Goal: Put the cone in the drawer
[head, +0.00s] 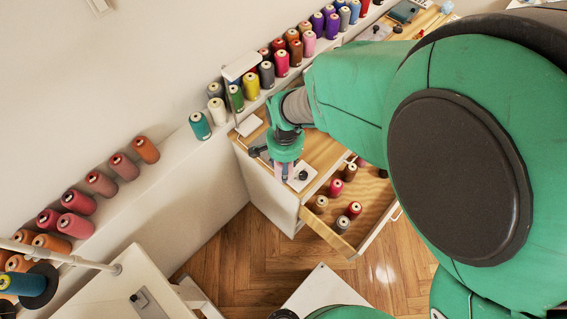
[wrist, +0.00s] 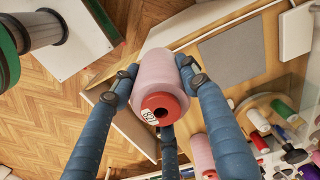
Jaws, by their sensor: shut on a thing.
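My gripper (head: 284,150) is over the wooden top of a white cabinet in the head view. In the wrist view, the blue fingers of my gripper (wrist: 158,78) are shut on a pale pink thread cone (wrist: 163,70) with a red end and a small white label. In the head view only a little pink shows below the gripper. The open drawer (head: 373,192) lies to the right of and below the gripper. It has a wooden floor and several red and brown cones in it. My arm hides part of its right side.
A white device (head: 301,176) stands on the cabinet top (head: 318,150), close by the gripper. Thread cones line the wall ledge (head: 180,152). A white table (head: 110,295) is at the lower left, with wooden floor (head: 235,250) between it and the cabinet.

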